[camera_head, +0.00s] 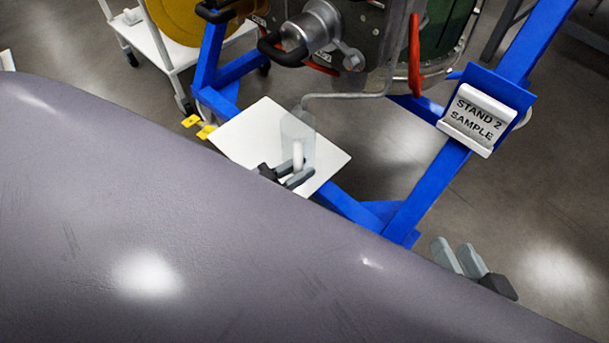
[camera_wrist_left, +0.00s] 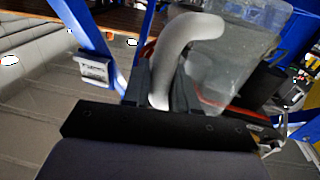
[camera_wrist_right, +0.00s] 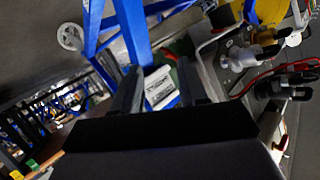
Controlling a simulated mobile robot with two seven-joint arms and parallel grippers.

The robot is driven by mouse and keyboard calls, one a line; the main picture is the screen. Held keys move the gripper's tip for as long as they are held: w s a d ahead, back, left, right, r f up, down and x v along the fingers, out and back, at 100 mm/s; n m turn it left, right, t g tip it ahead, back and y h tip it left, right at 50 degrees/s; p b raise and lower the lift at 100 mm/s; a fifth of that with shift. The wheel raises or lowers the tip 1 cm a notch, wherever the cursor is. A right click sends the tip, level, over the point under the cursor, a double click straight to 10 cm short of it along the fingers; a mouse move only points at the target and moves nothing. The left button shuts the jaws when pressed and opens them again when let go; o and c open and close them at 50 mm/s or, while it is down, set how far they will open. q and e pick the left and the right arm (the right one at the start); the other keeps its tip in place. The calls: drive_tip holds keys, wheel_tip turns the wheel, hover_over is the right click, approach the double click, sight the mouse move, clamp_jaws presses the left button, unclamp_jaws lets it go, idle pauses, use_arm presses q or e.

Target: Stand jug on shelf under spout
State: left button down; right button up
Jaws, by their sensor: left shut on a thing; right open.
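A clear jug (camera_head: 297,130) with a white handle is over the white shelf (camera_head: 252,125) on the blue stand. A grey spout (camera_head: 345,96) bends down from the machine close to the jug's top. My left gripper (camera_head: 290,178) is shut on the jug's handle; the left wrist view shows the handle (camera_wrist_left: 185,45) between the fingers and the clear jug body (camera_wrist_left: 235,60) beyond it. I cannot tell whether the jug's base touches the shelf. My right gripper (camera_head: 461,262) is open and empty, low at the right, away from the jug.
A sign reading "STAND 2 SAMPLE" (camera_head: 478,118) is fixed to the blue frame (camera_head: 430,185) right of the shelf. A red lever (camera_head: 414,55) and black-handled valves (camera_head: 285,45) sit above the shelf. A white cart (camera_head: 160,45) stands at the left. The floor at right is clear.

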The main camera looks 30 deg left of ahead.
use_arm(q)
drive_tip(key=shift+w+d, duration=0.25)
drive_tip(key=shift+w, duration=0.25)
drive_tip(key=f+b, duration=0.2)
drive_tip(key=f, duration=0.1)
drive_tip(key=shift+w+d, duration=0.1)
drive_tip(key=shift+w, duration=0.2)
drive_tip(key=shift+f+b, duration=0.3)
drive_tip(key=shift+b, duration=0.1)
drive_tip(key=shift+r, duration=0.1)
use_arm(e)
drive_tip(key=shift+d+n+t, duration=0.3)
drive_tip(key=shift+d+t, duration=0.15)
drive_tip(key=shift+t, duration=0.05)
drive_tip(key=shift+f, duration=0.1)
use_arm(q)
drive_tip(key=c, duration=0.9)
unclamp_jaws()
